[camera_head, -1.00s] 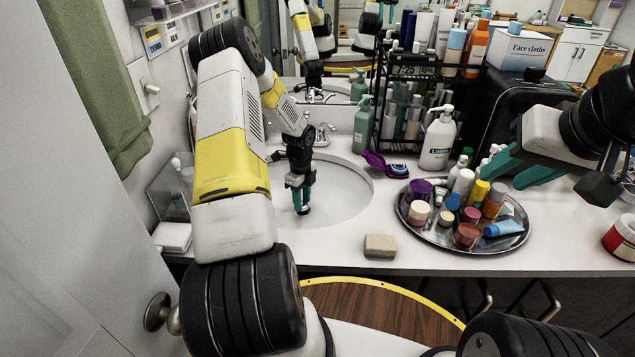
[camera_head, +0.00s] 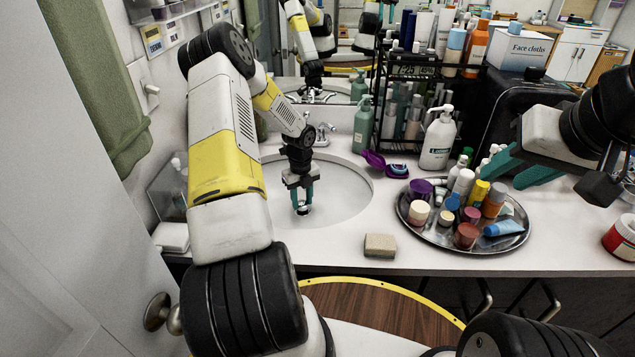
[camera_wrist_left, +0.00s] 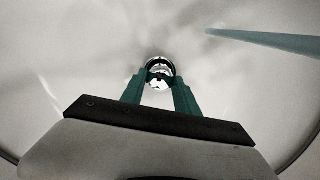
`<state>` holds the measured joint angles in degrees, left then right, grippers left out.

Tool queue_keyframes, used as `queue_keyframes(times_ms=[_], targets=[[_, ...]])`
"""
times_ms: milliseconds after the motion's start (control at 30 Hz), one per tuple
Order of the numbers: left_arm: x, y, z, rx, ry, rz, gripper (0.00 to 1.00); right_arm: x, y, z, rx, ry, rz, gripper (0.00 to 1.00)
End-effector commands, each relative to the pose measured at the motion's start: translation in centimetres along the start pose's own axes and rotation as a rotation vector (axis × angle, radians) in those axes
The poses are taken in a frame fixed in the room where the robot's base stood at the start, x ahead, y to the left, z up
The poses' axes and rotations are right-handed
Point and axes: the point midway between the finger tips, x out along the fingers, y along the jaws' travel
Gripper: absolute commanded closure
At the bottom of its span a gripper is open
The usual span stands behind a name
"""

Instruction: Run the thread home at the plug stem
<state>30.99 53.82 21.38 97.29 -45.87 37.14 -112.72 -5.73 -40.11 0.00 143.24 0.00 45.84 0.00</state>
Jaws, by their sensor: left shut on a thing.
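The sink plug (camera_wrist_left: 160,72), a small round shiny metal piece, sits low in the white sink basin (camera_head: 345,190). My left gripper (camera_head: 302,206) points down into the basin and is shut on the plug. In the left wrist view, both teal fingertips (camera_wrist_left: 160,88) meet the plug's near part. The stem and its thread are hidden beneath the plug and fingers, so I cannot tell how deep it sits. My right gripper (camera_head: 506,177) hangs above the counter at the right, its teal fingers apart and empty.
A chrome faucet (camera_head: 322,132) stands behind the basin. A round metal tray (camera_head: 420,233) of bottles and jars sits to the right, with a soap bar (camera_head: 380,246) in front. A pale teal bar (camera_wrist_left: 265,40) crosses the wrist view's upper right; I cannot tell what it is.

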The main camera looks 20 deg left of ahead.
Motion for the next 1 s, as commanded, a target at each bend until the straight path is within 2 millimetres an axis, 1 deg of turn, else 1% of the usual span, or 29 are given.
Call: queue_keyframes(times_ms=[100, 300, 400, 700, 767, 800, 833, 967, 1000], targets=[[0.01, 0.03, 0.01, 0.055, 0.000, 0.000, 1.00, 0.00, 0.00, 0.00, 0.000, 0.000, 0.000, 0.61], [0.03, 0.04, 0.00, 0.345, 0.001, 0.000, 1.00, 0.00, 0.00, 0.00, 0.000, 0.000, 0.000, 0.61], [0.01, 0.01, 0.02, 0.431, 0.000, 0.001, 1.00, 0.00, 0.00, 0.00, 0.000, 0.000, 0.000, 0.61], [0.01, 0.01, 0.02, 0.454, 0.000, 0.001, 1.00, 0.00, 0.00, 0.00, 0.000, 0.000, 0.000, 0.61], [0.02, 0.02, 0.01, 0.482, 0.001, 0.001, 1.00, 0.00, 0.00, 0.00, 0.000, 0.000, 0.000, 0.61], [0.03, 0.03, 0.01, 0.524, 0.001, 0.001, 1.00, 0.00, 0.00, 0.00, 0.000, 0.000, 0.000, 0.61], [0.02, 0.02, 0.02, 0.548, 0.001, 0.001, 0.65, 0.00, 0.00, 0.00, 0.000, 0.000, 0.000, 0.61], [0.01, 0.01, 0.02, 0.541, 0.000, 0.002, 0.91, 0.00, 0.00, 0.00, 0.000, 0.000, 0.000, 0.61], [0.01, 0.01, 0.02, 0.541, 0.000, 0.002, 0.99, 0.00, 0.00, 0.00, 0.000, 0.000, 0.000, 0.61]])
